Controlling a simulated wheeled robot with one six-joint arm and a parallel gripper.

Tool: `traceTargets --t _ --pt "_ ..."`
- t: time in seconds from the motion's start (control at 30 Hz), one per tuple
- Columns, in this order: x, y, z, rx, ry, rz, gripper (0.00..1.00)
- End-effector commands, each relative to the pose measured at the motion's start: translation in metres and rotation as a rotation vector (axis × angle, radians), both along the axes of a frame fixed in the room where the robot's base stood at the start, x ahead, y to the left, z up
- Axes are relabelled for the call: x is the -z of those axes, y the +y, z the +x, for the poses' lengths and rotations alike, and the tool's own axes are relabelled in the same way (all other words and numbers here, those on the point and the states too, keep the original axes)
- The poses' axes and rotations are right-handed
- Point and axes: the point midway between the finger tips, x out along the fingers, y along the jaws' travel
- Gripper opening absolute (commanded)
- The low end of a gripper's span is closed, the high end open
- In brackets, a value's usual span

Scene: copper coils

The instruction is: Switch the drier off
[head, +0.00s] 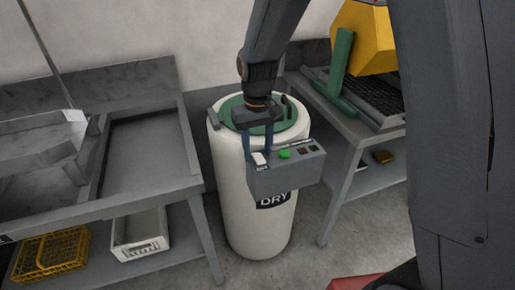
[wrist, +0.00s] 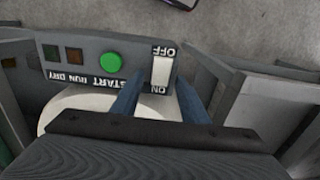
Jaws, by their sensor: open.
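The drier (head: 243,205) is a white drum with a green lid and a "DRY" label. A grey control box (head: 290,178) is on its upper front. The box carries a white rocker switch (head: 259,158), which also shows in the wrist view (wrist: 161,71) between the words OFF and ON. Which side of it is pressed I cannot tell. A round green button (wrist: 111,62) sits beside it. My gripper (head: 258,154) is open over the box, its two blue fingers (wrist: 160,86) on either side of the switch. Whether they touch the box is unclear.
Two small dark lamps (wrist: 63,53) are on the box, apparently unlit. A grey metal bench (head: 150,155) stands left, with a white crate (head: 140,250) and yellow basket (head: 50,258) below. Another bench (head: 340,125) with a yellow machine (head: 361,38) stands right.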

Motion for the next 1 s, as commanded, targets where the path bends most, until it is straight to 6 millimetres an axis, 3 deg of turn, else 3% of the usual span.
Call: traceTargets --t 0.07,0.3,1.0 --pt "-0.0001 0.0000 0.0000 0.000 0.000 0.000 0.39" --pt "-0.0003 -0.0001 -0.0001 0.000 0.000 0.000 0.00" --pt "-0.0029 -0.0027 -0.0086 0.000 -0.278 0.080 0.00"
